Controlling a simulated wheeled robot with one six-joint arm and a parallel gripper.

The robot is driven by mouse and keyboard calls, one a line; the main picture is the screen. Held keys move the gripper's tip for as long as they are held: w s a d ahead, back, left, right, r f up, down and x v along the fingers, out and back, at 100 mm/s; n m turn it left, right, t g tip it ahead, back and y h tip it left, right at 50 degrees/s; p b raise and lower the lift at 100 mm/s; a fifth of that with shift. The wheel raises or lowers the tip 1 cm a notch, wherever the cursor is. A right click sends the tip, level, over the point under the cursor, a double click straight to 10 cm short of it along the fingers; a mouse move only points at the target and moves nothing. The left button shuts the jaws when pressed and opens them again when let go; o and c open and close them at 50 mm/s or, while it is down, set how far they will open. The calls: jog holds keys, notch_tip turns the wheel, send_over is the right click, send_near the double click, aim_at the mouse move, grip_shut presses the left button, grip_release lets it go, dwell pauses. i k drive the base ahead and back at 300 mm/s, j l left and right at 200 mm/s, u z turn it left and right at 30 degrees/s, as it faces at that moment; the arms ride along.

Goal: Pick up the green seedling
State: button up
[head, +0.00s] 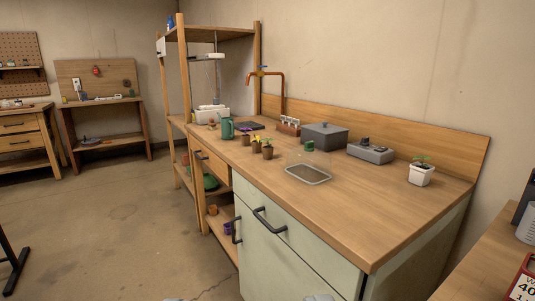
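A small brown pot with a green seedling (267,149) stands upright on the wooden worktop, left of a shallow tray. It is the front one of a close group with a yellow-topped seedling (256,144) and a darker, purplish one (246,139). Another green plant in a white square pot (421,174) stands near the worktop's right end. Two grey slivers at the bottom edge may be my gripper's fingers; too little shows to tell whether they are open. Nothing is seen touching the seedlings.
The worktop (335,215) is clear at the front right. A soil-filled tray (307,175), a grey lidded box (325,136), a grey device (371,152), a green mug (227,128) and a copper tap (281,90) stand around the pots. Cabinet handles jut from the front.

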aim_at(268, 150)
jog(key=i+j, duration=0.15)
jog(key=i, duration=0.35)
jog(key=i+j, duration=0.15)
jog(key=i, duration=0.35)
jog(key=i+j+z, duration=0.1)
jog(key=i, duration=0.45)
jog(key=i+j, duration=0.25)
jog(key=i, duration=0.25)
